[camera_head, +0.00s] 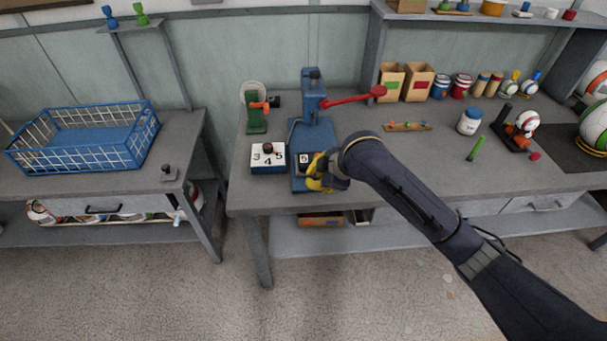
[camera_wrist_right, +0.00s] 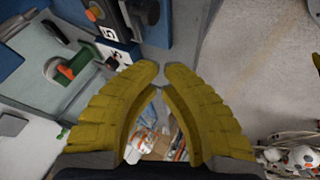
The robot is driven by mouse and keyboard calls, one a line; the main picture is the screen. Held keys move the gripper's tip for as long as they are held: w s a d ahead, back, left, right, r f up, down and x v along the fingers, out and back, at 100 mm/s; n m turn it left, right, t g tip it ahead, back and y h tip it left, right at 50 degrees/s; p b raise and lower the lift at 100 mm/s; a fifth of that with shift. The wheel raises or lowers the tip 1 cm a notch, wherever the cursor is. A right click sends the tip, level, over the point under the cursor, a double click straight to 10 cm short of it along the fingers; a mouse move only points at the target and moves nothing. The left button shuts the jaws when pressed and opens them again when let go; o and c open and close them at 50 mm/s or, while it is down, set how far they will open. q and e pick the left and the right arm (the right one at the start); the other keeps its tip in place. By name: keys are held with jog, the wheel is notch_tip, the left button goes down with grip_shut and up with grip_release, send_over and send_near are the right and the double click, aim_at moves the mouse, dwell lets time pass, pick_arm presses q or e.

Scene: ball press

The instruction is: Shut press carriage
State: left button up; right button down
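The blue press (camera_head: 312,105) stands on the workbench, with its red lever (camera_head: 350,98) pointing right. A dark block with a white number plate (camera_head: 304,158), apparently the press carriage, sits at the front of the press's blue base (camera_head: 297,180). My right gripper (camera_head: 320,176) has yellow fingers and is at the right front of this block; whether it touches cannot be told. In the right wrist view its fingertips (camera_wrist_right: 161,72) are almost together with nothing between them. Blue press parts (camera_wrist_right: 183,25) show beyond the fingers there. My left gripper is not in view.
A white numbered box (camera_head: 268,158) stands left of the press, with a green stand (camera_head: 257,118) behind it. A blue wire basket (camera_head: 85,138) is on the left table. Jars, a wooden strip (camera_head: 407,126) and a green stick (camera_head: 475,150) lie to the right.

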aim_at(298, 176)
jog(key=x, duration=0.8)
jog(key=shift+w+a+f, duration=0.1)
jog(key=shift+a+f, duration=0.1)
jog(key=shift+f, duration=0.15)
jog(key=w, duration=0.2)
jog(key=shift+w+a, duration=0.2)
jog(key=shift+w, duration=0.85)
